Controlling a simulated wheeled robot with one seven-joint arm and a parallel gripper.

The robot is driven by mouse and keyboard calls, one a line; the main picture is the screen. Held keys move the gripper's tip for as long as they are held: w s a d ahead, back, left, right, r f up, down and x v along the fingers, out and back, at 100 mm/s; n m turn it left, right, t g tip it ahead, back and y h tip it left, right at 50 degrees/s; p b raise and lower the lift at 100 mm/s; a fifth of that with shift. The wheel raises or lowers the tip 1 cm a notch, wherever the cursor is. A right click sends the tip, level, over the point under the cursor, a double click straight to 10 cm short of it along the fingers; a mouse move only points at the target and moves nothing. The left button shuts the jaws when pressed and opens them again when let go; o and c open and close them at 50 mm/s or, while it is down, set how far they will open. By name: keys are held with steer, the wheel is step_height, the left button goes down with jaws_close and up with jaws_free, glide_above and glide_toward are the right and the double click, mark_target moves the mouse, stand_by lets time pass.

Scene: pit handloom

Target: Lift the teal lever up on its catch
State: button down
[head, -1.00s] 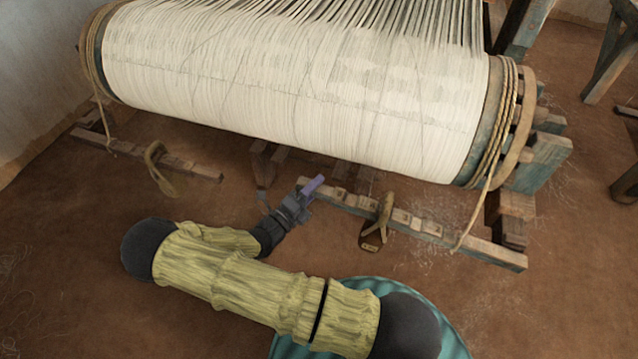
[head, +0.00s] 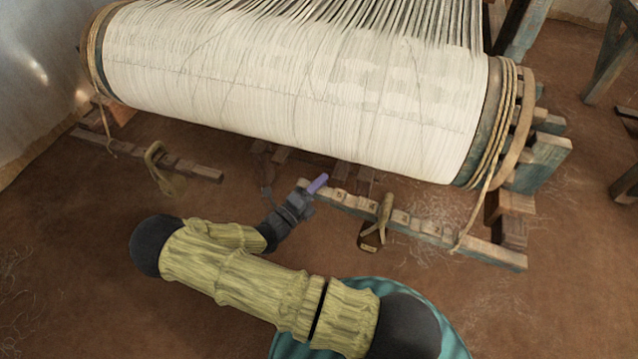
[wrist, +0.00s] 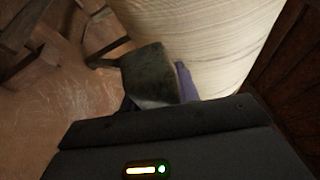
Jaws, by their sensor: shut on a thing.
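My gripper (head: 316,186), with purple fingers, is at the left end of a long, worn, notched bar (head: 428,228) below the cloth roll. In the wrist view, a dark greenish block (wrist: 150,72) with worn edges sits at my gripper's fingers (wrist: 158,88), which are shut on it. It looks like the end of the teal lever, though its paint looks dull. One purple finger shows on its right; the other is mostly hidden behind it. In the head view, my gripper hides the held part, and I cannot make out the catch.
The wide roll of pale cloth (head: 290,95) hangs close above my gripper. A rope loop with a small tag or weight (head: 371,238) hangs on the notched bar. A second bar (head: 190,166) with a loop lies left. The earthen floor (head: 70,260) at front left is clear.

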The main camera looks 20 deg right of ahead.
steer(key=shift+a+f, duration=0.1)
steer(key=shift+f, duration=0.4)
steer(key=c, duration=1)
jaws_free()
steer(key=shift+c, duration=0.2)
steer(key=v, duration=1.7)
steer(key=shift+a, duration=0.15)
steer(key=shift+s, duration=0.1)
